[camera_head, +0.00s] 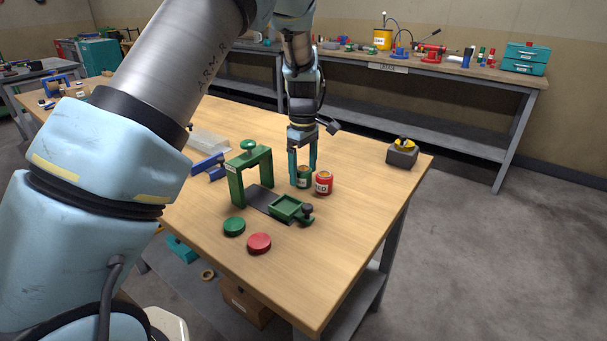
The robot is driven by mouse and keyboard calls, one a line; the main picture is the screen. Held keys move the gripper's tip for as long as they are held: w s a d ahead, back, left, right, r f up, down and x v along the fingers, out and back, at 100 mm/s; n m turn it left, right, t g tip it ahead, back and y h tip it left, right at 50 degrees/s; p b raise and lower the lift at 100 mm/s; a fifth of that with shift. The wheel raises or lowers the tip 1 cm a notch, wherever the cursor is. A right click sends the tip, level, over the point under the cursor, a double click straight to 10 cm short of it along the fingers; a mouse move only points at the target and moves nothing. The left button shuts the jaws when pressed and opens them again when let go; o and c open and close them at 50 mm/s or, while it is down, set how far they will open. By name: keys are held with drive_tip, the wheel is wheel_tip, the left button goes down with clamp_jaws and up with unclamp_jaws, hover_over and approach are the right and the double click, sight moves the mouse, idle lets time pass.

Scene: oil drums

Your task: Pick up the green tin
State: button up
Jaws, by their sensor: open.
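The green tin (304,178) stands upright on the wooden table, just left of a red tin (324,182). My gripper (302,175) points straight down over the green tin, with its blue fingers open. One finger is at the tin's left and the other near its right side, by the red tin. The fingers hide part of the green tin. I cannot tell whether they touch it.
A green press frame (249,177) stands left of the tins, with a green tray (290,209) before it. A green lid (234,226) and a red lid (259,243) lie near the front. A dark box (402,155) sits at the right. The table's right front is clear.

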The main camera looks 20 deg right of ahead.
drive_tip(key=shift+f, duration=0.1)
drive_tip(key=shift+c, duration=0.2)
clamp_jaws()
idle(0.5)
